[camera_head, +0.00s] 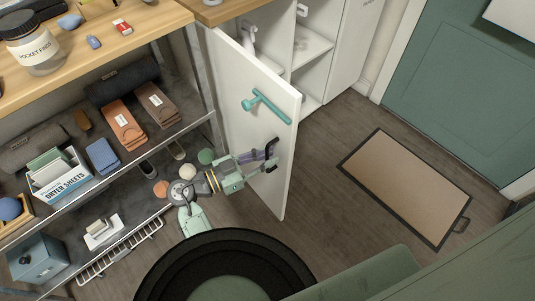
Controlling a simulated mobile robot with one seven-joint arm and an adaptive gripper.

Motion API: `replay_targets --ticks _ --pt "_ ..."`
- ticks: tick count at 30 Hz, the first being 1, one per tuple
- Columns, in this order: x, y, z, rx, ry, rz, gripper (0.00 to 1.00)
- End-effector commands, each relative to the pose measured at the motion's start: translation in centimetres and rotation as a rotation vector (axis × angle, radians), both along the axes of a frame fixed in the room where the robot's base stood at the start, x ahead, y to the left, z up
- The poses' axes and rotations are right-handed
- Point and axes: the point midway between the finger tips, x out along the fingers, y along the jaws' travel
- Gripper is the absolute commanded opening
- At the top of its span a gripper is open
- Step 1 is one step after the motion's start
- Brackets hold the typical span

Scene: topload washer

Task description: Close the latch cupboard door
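The white cupboard door (240,95) stands wide open, swung out from the cupboard. A teal latch handle (266,105) is on its face, above my gripper in the picture. My gripper (272,157) is in front of the door's lower part, close to its free edge. Its two fingers are spread apart with nothing visible between them. I cannot tell whether the fingers touch the door. The white cupboard (312,45) behind the door shows open inner shelves.
A shelf rack with a wooden top (100,45) stands left, holding folded towels and a dryer sheets box (62,180). A doormat (405,187) lies right, before a green door (460,90). The floor between cupboard door and mat is clear.

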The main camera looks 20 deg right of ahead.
Motion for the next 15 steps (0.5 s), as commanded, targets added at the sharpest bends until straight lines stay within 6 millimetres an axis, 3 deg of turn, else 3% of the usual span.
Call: replay_targets --ticks 10,15 --pt "0.07 -0.5 -0.03 0.0 0.0 0.001 0.18" --pt "0.07 -0.48 -0.02 0.0 0.0 0.001 0.07"
